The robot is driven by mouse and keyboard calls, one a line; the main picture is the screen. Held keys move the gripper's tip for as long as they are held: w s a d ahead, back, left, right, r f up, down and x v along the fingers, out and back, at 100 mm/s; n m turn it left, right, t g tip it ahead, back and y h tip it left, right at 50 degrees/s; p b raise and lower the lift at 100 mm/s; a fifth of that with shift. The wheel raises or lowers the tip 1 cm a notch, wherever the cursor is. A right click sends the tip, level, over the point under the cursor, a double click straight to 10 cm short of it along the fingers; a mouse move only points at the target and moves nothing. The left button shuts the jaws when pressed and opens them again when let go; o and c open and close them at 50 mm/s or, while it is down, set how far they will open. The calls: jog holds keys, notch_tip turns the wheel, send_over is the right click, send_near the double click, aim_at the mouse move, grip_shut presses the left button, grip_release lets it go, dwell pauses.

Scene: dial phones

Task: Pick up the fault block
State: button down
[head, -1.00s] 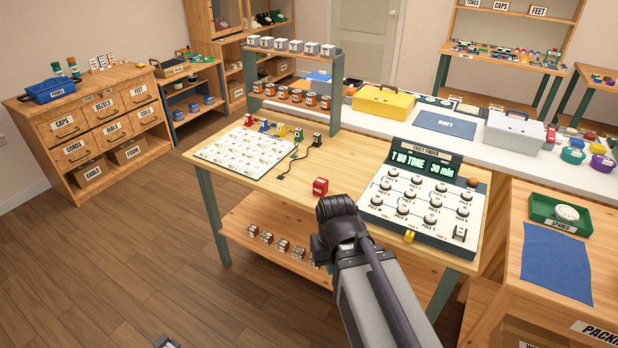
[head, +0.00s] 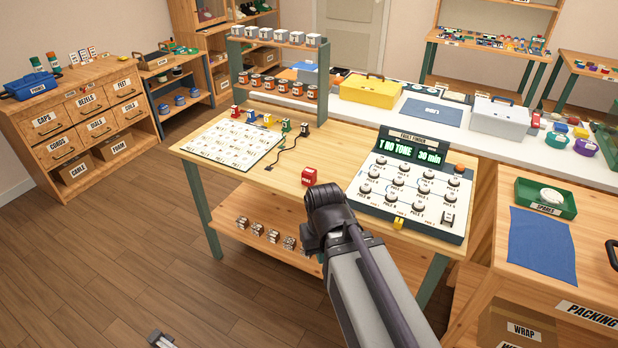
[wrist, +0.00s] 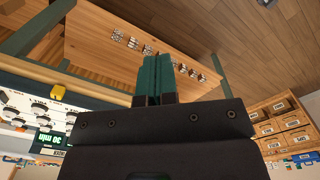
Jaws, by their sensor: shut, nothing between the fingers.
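The panel's display reads "NO TONE 30 min". My gripper's dark green fingers (wrist: 152,78) are shut together with nothing between them in the wrist view. The red block does not show clearly there. In the head view my arm rises in front of the bench, its dark joint just below the red block; the fingers cannot be made out.
A white lettered board (head: 233,143) lies on the bench's left, with coloured blocks behind it and a dark cord beside it. A two-tier rack (head: 280,65) holds tins. A lower shelf (head: 255,222) carries several small blocks. A packing bench (head: 590,235) stands at right.

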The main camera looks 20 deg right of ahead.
jog(key=c, duration=1.8)
grip_release()
jog(key=shift+c, duration=0.2)
jog(key=o, duration=1.4)
jog(key=shift+d, duration=0.1)
